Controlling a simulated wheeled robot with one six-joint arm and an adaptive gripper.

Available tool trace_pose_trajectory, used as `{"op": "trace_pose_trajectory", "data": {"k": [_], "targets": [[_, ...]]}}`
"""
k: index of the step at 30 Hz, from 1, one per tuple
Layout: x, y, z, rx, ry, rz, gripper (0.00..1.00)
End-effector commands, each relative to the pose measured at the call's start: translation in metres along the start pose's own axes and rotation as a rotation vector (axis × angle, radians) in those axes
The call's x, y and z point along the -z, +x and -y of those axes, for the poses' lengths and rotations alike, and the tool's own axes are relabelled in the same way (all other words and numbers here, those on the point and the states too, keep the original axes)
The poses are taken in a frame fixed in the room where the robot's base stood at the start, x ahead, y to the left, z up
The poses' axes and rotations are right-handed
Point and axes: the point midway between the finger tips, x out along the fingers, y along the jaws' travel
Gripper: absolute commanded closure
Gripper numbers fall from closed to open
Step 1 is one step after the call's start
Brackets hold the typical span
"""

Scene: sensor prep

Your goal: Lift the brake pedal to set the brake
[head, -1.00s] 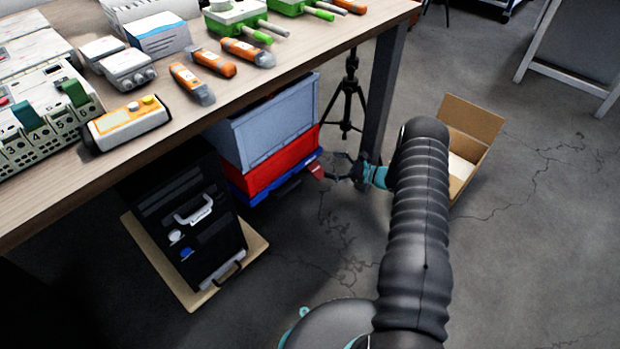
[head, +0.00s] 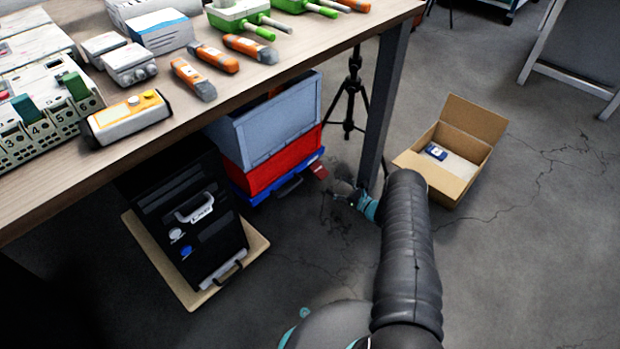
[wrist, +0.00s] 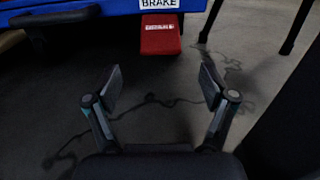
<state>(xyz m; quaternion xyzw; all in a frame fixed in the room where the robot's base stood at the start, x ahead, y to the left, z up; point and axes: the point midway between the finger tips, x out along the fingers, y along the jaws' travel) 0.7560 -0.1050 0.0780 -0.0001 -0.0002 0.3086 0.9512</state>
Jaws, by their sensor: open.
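The red brake pedal (head: 319,170) sticks out from the low blue cart base (head: 284,191) under the table. In the wrist view the pedal (wrist: 161,37) hangs out below a white "BRAKE" label (wrist: 158,4) on the blue base (wrist: 100,8). My gripper (wrist: 161,76) is open and empty. Its two fingers stand apart, short of the pedal, with the pedal centred beyond the gap between them. In the head view my gripper (head: 345,190) is low over the floor, just right of and below the pedal, partly hidden by my arm.
A table leg (head: 386,110) and a black tripod (head: 348,105) stand close by. An open cardboard box (head: 470,145) with a blue item is on the floor to the right. A black case (head: 190,225) lies on a board at left. Red and grey-blue crates sit on the cart.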

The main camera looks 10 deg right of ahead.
Motion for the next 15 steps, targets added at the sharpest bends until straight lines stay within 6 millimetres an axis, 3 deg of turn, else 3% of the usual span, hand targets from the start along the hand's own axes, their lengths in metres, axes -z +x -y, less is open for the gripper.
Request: {"op": "trace_pose_trajectory", "data": {"k": [7,15], "targets": [[0.001,0.045,0.0,-0.002,-0.002,0.001,0.17],[0.001,0.073,-0.001,-0.001,0.0,-0.001,0.17]]}}
